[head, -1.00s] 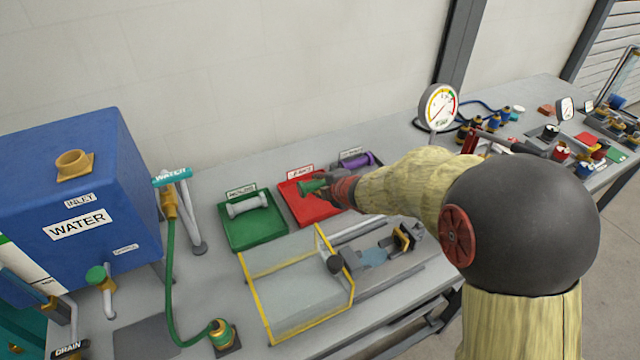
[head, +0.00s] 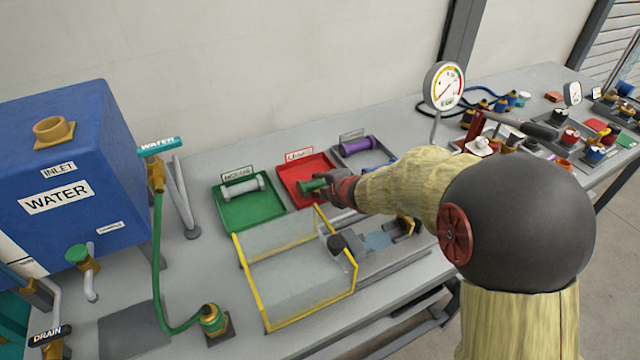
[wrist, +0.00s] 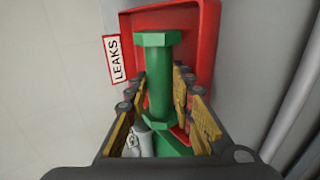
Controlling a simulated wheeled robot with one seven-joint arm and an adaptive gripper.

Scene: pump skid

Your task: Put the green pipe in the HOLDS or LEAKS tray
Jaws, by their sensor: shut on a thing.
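The green pipe (head: 312,185), with a wider flange at its end, is between the fingers of my gripper (head: 334,188). In the wrist view the fingers (wrist: 160,90) are shut on the pipe (wrist: 160,80). The pipe is over the red LEAKS tray (head: 291,190), whose rim and label also show in the wrist view (wrist: 208,40). I cannot tell whether the pipe touches the tray floor. The green tray (head: 236,217), left of the red one, holds a grey pipe (head: 243,189); its label is too small to read surely.
A purple pipe (head: 358,145) lies in a grey tray right of the red one. A clear yellow-edged guard (head: 295,275) stands in front of the trays. A blue water tank (head: 75,200) is at left, a dial gauge (head: 444,86) at right.

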